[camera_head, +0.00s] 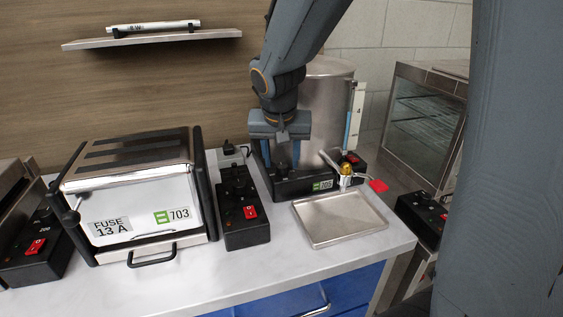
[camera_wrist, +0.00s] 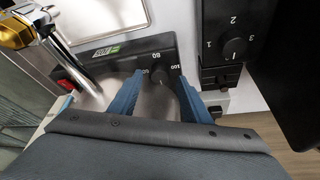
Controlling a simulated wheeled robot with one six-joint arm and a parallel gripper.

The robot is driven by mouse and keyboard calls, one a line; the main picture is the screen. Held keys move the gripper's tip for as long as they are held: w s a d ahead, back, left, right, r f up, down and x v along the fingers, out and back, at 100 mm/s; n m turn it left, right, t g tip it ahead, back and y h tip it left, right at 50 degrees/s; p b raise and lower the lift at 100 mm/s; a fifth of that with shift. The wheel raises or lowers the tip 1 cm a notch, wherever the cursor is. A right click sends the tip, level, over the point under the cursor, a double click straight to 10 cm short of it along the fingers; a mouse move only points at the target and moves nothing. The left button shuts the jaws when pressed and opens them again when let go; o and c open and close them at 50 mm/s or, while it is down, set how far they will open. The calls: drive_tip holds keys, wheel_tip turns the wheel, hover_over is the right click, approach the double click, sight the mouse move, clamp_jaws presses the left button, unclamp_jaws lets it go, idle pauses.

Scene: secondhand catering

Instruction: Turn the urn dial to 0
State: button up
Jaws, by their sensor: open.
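The urn (camera_head: 325,105) is a silver cylinder on a black base (camera_head: 318,184) labelled 705, at the back right of the counter. Its dark dial (camera_wrist: 160,75) shows in the wrist view, with 80 and 100 readable around it and another number partly hidden. The pointer direction is too small to tell. My gripper (camera_head: 281,160) is open in front of the urn base. In the wrist view its blue fingers (camera_wrist: 160,77) are on either side of the dial; I cannot tell whether they touch it.
The urn's brass-topped tap (camera_head: 347,165) and red lever (camera_head: 378,186) stand to the right, above a metal tray (camera_head: 338,218). A black control box (camera_head: 240,205) with a 1-2-3 dial (camera_wrist: 235,47) is close on the left, beside a grill (camera_head: 140,185) labelled 703.

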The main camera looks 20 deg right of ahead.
drive_tip(key=v, duration=0.6)
drive_tip(key=shift+r, duration=0.1)
idle(0.3)
